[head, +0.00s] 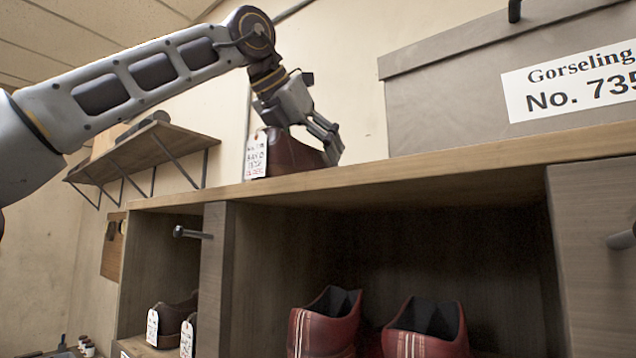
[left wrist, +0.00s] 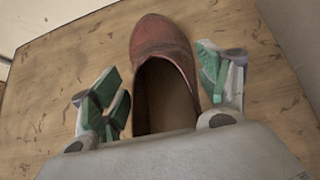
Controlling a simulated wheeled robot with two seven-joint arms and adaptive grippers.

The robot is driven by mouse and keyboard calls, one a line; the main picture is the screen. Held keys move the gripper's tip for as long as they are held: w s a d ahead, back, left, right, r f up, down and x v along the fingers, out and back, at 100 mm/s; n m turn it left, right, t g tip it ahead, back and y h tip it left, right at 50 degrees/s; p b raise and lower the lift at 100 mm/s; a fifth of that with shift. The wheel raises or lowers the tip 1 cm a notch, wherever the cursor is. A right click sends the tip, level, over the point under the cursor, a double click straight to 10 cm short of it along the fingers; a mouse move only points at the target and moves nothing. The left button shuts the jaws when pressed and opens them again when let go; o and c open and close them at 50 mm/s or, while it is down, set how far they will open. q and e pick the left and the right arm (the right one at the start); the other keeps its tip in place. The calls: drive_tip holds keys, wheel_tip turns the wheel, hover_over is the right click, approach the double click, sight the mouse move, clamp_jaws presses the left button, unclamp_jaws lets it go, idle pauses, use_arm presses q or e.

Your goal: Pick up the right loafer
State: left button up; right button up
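A reddish-brown loafer (head: 290,158) with a white paper tag (head: 256,155) at its left end sits on the wooden top of the shelf unit. My left gripper (head: 326,138) reaches down over it from above. In the left wrist view the loafer (left wrist: 160,45) lies between the two green-padded fingers of that gripper (left wrist: 165,88), its rounded toe pointing away and its dark opening near the palm. The fingers are apart, with a gap at the left one; the right one is close to the shoe's side, contact unclear. My right gripper is not in view.
A large grey box (head: 450,110) with a printed label stands on the shelf top to the right. Below, two red shoes with white stripes (head: 325,325) (head: 428,330) stand in an open compartment. Dark tagged shoes (head: 175,318) sit in the left compartment. A wall shelf (head: 150,150) is behind.

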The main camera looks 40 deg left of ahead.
use_arm(q)
drive_tip(key=c, duration=1.4)
drive_tip(key=shift+r, duration=0.25)
drive_tip(key=shift+r, duration=1.45)
drive_tip(key=shift+s+d, duration=0.1)
drive_tip(key=shift+s, duration=0.65)
drive_tip(key=s+b, duration=0.1)
drive_tip(key=s, duration=0.4)
drive_tip(key=s+d+b, duration=0.1)
drive_tip(key=s, duration=1)
drive_tip(key=shift+s+d+b, duration=0.25)
drive_tip(key=shift+d+b, duration=0.15)
